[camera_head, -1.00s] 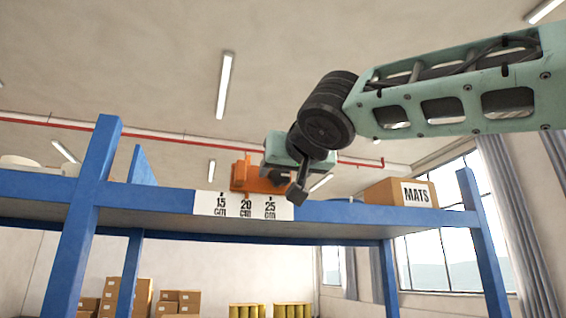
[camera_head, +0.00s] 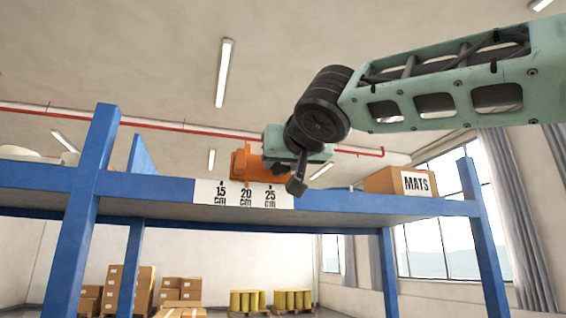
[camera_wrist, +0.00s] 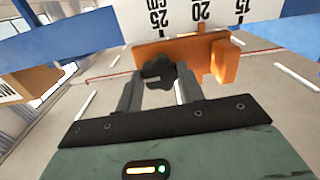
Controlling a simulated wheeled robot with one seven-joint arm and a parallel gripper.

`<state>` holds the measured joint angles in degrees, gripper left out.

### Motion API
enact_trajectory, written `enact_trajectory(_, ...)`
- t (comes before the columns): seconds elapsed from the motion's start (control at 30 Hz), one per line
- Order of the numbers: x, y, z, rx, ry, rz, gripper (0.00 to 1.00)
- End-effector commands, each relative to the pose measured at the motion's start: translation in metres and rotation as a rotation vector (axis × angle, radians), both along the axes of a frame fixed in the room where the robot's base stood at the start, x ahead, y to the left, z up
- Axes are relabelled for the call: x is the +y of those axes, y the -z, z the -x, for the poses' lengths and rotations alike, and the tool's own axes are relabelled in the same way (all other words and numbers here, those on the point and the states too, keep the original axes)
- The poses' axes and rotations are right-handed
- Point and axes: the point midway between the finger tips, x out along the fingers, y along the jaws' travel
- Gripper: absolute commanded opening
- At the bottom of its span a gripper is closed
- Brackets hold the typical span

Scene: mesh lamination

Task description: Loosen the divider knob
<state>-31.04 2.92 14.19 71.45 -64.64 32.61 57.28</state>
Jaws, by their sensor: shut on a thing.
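The orange divider (camera_head: 258,168) stands on the blue shelf edge, behind the white scale marked 15, 20 and 25 cm (camera_head: 243,193). In the wrist view the divider (camera_wrist: 197,52) carries a dark lobed knob (camera_wrist: 157,69) on its near face. My gripper (camera_wrist: 160,82) has its two fingers on either side of this knob, shut on it. In the head view my gripper (camera_head: 280,166) is at the right side of the divider. The knob is hard to make out there among the dark fingers.
A cardboard box marked MATS (camera_head: 400,182) sits on the shelf at the right. The blue shelf beam (camera_head: 340,208) runs below my gripper, and a blue upright (camera_head: 85,200) stands at the left. Pale round items lie at the far left of the shelf.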

Motion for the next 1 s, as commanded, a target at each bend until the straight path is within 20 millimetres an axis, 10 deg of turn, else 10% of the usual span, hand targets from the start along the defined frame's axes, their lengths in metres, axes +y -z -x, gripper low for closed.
enact_trajectory(1.0, -0.0013, -0.0012, -0.0006, -0.241, 0.000, 0.838, 0.15)
